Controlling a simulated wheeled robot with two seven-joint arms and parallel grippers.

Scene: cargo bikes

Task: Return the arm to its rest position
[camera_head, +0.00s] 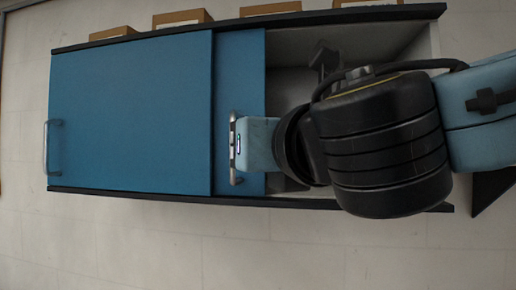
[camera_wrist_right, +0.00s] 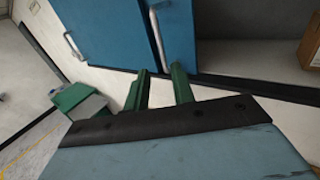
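My right arm (camera_head: 380,140) comes in from the right in the head view and crosses in front of the blue-doored cabinet (camera_head: 130,110). Its light-blue end link (camera_head: 258,145) is beside the middle door handle (camera_head: 234,150); the fingers are hidden there. In the right wrist view my right gripper (camera_wrist_right: 162,72) has two green fingers standing apart with no object clearly held. The lower end of a metal handle (camera_wrist_right: 156,40) appears between or just beyond the fingertips; I cannot tell if they touch it. My left gripper is not in view.
The cabinet's right part is open, with a pale interior (camera_head: 290,45). A second handle (camera_head: 50,148) is at its left end. Several brown boxes (camera_head: 180,18) line its far edge. A green box (camera_wrist_right: 80,100) is at left in the wrist view. The near floor (camera_head: 180,245) is clear.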

